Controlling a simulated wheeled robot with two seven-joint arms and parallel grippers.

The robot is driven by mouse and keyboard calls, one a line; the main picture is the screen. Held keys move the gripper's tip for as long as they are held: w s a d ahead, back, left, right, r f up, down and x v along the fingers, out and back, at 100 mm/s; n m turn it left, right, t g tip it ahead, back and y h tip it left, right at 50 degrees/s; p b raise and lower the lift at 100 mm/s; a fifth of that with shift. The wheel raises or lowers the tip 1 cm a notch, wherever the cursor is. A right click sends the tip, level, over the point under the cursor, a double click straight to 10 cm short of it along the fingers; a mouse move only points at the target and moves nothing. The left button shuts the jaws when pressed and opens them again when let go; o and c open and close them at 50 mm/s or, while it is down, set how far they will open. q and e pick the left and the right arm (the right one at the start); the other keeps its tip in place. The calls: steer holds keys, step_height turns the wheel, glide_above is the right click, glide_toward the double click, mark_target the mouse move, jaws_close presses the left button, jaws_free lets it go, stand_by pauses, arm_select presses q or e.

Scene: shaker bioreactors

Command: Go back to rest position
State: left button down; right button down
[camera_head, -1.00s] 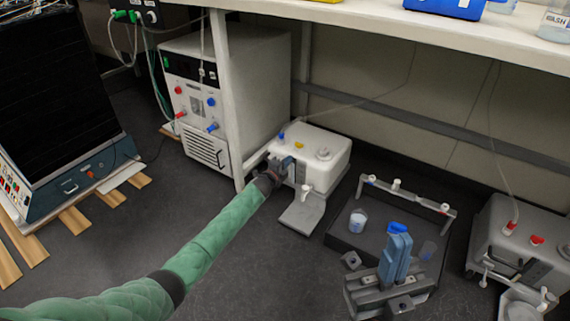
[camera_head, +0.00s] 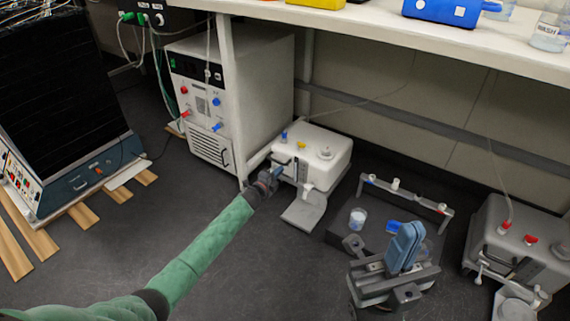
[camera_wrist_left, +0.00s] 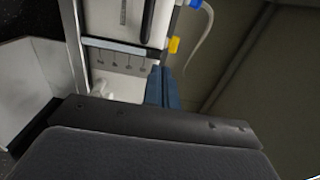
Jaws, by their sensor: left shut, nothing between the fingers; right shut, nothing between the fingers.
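My left gripper (camera_head: 281,170) is at the end of the green-sleeved arm, close in front of the white shaker unit (camera_head: 322,150) in the head view. In the left wrist view its blue fingers (camera_wrist_left: 161,88) are together with nothing between them, pointing at the unit's front. Whether they touch it I cannot tell. My right gripper (camera_head: 404,247) shows at the lower right in the head view, blue fingers together, pointing up and empty. It is in front of the dark tray and hides part of it.
A dark tray (camera_head: 345,240) holds a small beaker (camera_head: 357,217) and a blue item (camera_head: 394,227). A grey unit (camera_head: 520,245) stands at the right, a tall white cabinet (camera_head: 225,100) behind left. A white bench (camera_head: 400,28) overhangs the back. Open floor lies at lower middle.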

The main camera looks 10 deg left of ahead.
arm_select(q)
steer(key=shift+p+v, duration=0.65)
steer(key=shift+v, duration=2)
